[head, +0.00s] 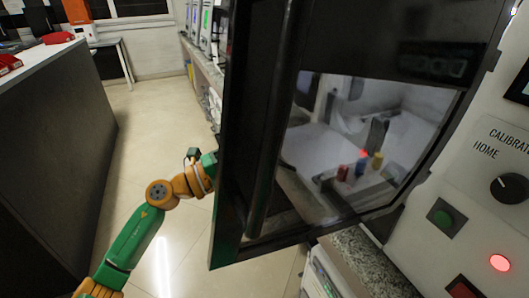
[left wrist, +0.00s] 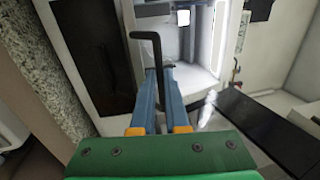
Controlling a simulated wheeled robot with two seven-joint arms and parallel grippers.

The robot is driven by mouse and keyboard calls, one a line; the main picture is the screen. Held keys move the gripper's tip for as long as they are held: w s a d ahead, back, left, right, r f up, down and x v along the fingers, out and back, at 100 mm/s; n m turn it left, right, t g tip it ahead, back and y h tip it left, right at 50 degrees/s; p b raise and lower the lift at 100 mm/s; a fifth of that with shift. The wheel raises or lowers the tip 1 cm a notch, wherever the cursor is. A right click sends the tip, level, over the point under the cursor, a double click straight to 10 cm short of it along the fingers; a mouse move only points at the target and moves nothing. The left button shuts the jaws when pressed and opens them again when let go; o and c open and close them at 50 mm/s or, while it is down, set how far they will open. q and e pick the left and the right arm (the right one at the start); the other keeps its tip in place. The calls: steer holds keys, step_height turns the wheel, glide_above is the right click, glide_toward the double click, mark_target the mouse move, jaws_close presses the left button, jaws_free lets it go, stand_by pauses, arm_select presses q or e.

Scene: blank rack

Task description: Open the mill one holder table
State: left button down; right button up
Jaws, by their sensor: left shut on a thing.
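A large black-framed door (head: 232,150) with a window and an upright dark bar (head: 275,120) fills the middle of the head view. I cannot tell whether this surface is the holder table. My left arm reaches to the door's left edge, where its gripper is hidden in the head view. In the left wrist view, my left gripper (left wrist: 164,78) has blue fingers close together on a black bent bar (left wrist: 146,36). My right gripper is not in view.
A control panel with a green button (head: 446,219), a black knob (head: 510,188) and a lit red light (head: 499,262) stands at the right. A grey counter (head: 60,70) stands at the left, with open floor (head: 150,120) between it and the door.

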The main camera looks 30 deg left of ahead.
arm_select(q)
steer(key=c, duration=0.9)
jaws_free()
steer(key=shift+c, duration=0.2)
steer(key=b+v, duration=0.2)
steer(key=v, duration=0.5)
steer(key=shift+a, duration=0.1)
